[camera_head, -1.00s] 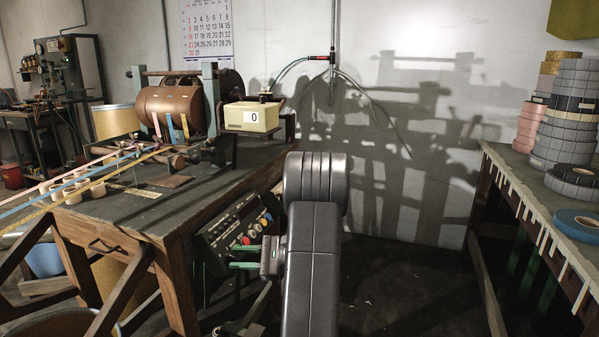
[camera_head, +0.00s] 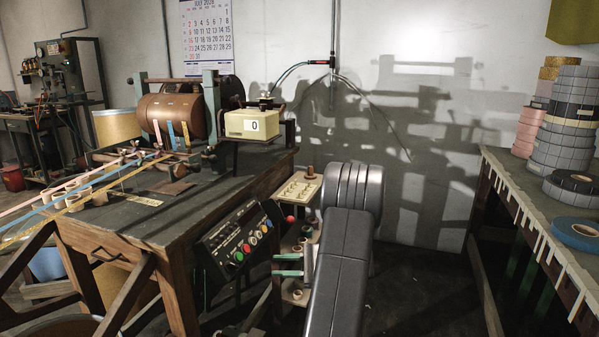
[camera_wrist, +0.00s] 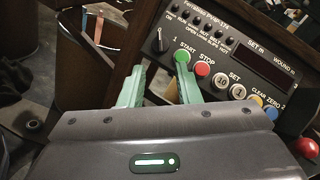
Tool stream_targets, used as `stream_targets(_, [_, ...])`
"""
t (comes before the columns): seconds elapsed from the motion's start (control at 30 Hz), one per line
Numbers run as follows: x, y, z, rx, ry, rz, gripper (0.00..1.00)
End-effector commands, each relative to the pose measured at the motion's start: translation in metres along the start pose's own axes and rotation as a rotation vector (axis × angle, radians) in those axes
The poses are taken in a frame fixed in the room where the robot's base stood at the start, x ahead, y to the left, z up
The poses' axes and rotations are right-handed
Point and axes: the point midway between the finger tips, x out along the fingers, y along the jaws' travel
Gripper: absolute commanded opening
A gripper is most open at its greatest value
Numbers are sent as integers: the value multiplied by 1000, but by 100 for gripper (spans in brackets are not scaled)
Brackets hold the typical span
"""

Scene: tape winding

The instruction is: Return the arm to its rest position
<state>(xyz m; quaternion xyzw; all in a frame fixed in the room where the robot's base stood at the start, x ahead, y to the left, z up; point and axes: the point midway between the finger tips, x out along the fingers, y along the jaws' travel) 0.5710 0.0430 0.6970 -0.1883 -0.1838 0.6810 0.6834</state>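My gripper (camera_head: 286,265) shows in the head view to the left of my dark arm link, at the right of the control panel (camera_head: 238,241). In the wrist view, the two green fingers of my gripper (camera_wrist: 160,70) stand apart with no object between them. The control panel (camera_wrist: 225,62) lies beyond the fingers there. Its green START button (camera_wrist: 180,57) and red STOP button (camera_wrist: 204,68) show close to the right fingertip in the picture. I cannot tell the gap between finger and panel. My arm link covers the middle foreground of the head view.
The wooden bench (camera_head: 150,215) with the winding drum (camera_head: 172,116) and cream counter (camera_head: 252,124) stands at left. A small pegged tray (camera_head: 298,188) is beside my arm. At right, a table (camera_head: 510,180) holds stacked tape rolls (camera_head: 567,120). Open floor (camera_head: 420,285) lies between.

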Motion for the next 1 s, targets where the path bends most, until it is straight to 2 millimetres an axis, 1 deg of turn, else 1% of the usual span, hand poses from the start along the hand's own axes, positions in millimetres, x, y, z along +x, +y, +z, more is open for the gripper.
stream_targets(0.03, [-11, -1, 1, 1, 1, -2, 30])
stream_targets(0.13, [-31, -1, 1, 1, 1, -3, 30])
stream_targets(0.2, [-11, 2, -2, 0, -2, 5, 30])
stream_targets(0.83, [116, 2, -1, 1, -3, 3, 30])
stream_targets(0.9, [111, 3, 0, 107, 0, -75, 30])
stream_targets(1.0, [111, 4, 2, 229, 0, -160, 30])
